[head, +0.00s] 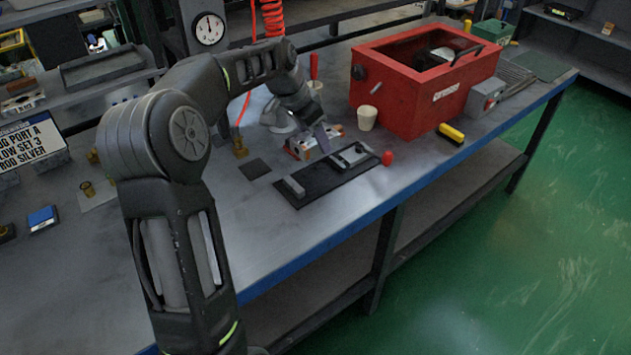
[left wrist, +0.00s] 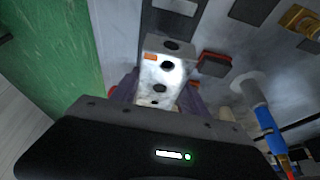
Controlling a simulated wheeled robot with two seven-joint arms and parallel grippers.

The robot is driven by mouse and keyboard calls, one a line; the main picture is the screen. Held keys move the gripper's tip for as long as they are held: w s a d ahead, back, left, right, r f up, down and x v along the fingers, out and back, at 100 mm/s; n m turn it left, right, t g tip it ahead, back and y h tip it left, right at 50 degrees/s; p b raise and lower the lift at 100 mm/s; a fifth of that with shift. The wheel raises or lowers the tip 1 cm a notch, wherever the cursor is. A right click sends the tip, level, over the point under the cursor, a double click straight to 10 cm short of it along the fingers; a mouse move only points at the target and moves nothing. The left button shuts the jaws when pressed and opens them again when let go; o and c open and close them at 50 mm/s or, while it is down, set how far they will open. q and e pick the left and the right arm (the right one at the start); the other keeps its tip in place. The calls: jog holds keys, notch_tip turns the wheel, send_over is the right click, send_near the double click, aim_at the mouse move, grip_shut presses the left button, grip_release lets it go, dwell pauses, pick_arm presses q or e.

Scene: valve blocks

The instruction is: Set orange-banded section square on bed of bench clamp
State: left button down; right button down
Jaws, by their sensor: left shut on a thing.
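The orange-banded section (left wrist: 163,73) is a silver-white block with dark round holes and an orange patch near one edge. My left gripper (left wrist: 158,95) is shut on it, one finger on each side. In the head view the section (head: 303,149) shows beneath my left gripper (head: 322,138), just behind the bench clamp. Whether it touches the bench is unclear. The bench clamp (head: 318,181) has a flat black bed, a grey bar jaw at its left end, a framed jaw at its right end and a red knob (head: 387,158). Its bed looks bare. My right gripper is not in view.
A red box (head: 425,85) stands behind the clamp to the right, with a pale cup (head: 366,118) in front. A yellow-and-black item (head: 450,133) lies near the blue bench edge. A dark pad (head: 254,169) and a brass fitting (head: 240,148) are left of the clamp.

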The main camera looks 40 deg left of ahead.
pick_arm(q)
send_over(320, 176)
jog(key=s, duration=0.1)
jog(key=shift+s+a+f, duration=0.1)
jog(key=shift+f, duration=1.15)
jog(key=shift+s+a+f, duration=0.1)
jog(key=shift+f, duration=1.1)
jog(key=shift+f, duration=2.5)
jog(key=shift+f, duration=0.1)
jog(key=c, duration=0.6)
grip_release()
